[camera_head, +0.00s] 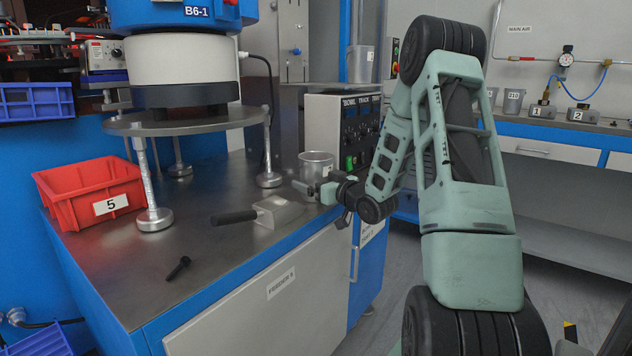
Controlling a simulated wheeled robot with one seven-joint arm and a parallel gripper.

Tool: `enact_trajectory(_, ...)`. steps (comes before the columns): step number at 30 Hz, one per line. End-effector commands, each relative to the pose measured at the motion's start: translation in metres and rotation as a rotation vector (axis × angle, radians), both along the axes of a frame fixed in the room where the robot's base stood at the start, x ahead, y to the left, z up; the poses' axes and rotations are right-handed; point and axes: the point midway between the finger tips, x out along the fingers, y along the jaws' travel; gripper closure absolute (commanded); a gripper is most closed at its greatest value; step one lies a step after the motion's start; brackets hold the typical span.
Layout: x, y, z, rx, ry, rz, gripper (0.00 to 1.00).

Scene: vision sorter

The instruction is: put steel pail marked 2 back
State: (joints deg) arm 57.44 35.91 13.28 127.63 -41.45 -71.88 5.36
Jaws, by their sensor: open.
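A steel pail (316,165) stands upright on the steel bench top, left of my arm. No number can be read on the side of it that shows. My gripper (313,189) is open, low in front of this pail and overlapping its lower part in the picture. I cannot tell whether they touch. Another grey pail (360,63), with a small label, stands at the back on a higher ledge.
A scoop with a black handle (236,216) lies on the bench close to my gripper. The front of the bench top is mostly clear.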

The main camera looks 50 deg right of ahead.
Motion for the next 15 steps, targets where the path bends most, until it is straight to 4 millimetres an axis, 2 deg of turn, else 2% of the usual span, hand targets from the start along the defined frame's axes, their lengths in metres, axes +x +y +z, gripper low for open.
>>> enact_trajectory(15, -0.097, 0.011, 0.0, 0.001, 0.003, -0.004, 0.02)
